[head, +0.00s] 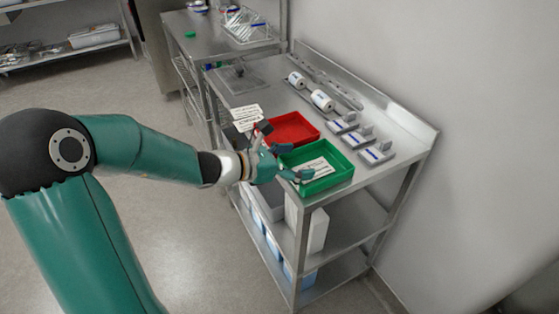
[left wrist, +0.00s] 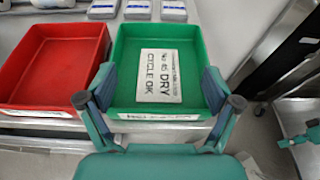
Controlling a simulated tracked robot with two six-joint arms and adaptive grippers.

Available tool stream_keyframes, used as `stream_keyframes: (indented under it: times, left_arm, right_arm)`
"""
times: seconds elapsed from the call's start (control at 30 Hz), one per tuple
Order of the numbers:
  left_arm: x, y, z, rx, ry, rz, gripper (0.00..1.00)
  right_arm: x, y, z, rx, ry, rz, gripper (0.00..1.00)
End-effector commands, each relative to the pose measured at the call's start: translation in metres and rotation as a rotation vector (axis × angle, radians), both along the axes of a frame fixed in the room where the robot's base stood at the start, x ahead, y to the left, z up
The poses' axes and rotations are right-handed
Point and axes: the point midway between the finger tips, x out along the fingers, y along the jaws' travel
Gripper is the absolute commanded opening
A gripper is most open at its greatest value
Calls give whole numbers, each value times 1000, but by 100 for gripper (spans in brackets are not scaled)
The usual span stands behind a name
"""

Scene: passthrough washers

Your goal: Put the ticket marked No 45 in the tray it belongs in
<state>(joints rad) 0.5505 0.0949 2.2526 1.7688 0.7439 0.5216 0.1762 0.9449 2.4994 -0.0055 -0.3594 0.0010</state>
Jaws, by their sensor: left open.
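The ticket marked No 45 (left wrist: 160,76) is a white card reading "DRY CYCLE OK". It lies inside the green tray (left wrist: 125,42), and it also shows there in the head view (head: 318,168). The red tray (left wrist: 35,105) stands to the left of the green one and looks empty; it also shows in the head view (head: 308,125). My left gripper (head: 294,162) is open and empty at the near edge of the green tray. Its fingers (left wrist: 158,90) stand apart on either side of the ticket in the wrist view.
Grey blocks with blue marks (head: 376,152) and white rolls (head: 322,100) line the back of the steel table (head: 240,90). The wall is close behind. A second table (head: 215,30) stands farther off.

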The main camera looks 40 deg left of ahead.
Motion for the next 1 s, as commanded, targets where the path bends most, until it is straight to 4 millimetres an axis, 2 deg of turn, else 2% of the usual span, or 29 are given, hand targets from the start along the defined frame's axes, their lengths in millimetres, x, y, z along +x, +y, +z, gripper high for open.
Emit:
stream_keyframes:
  times: [0.17,0.4,0.6,0.87,1.0]
  left_arm:
    - [-21,11,8,3,-2,5,90]
    - [-64,30,23,3,-1,9,90]
    - [-90,40,32,2,-1,6,90]
    - [-101,43,34,1,3,-1,90]
    - [-100,34,15,28,50,-44,90]
  right_arm:
    - [0,0,0,0,0,0,40]
    - [0,0,0,0,0,0,40]
    - [0,0,0,0,0,0,40]
    - [0,0,0,0,0,0,40]
    - [0,0,1,0,1,0,40]
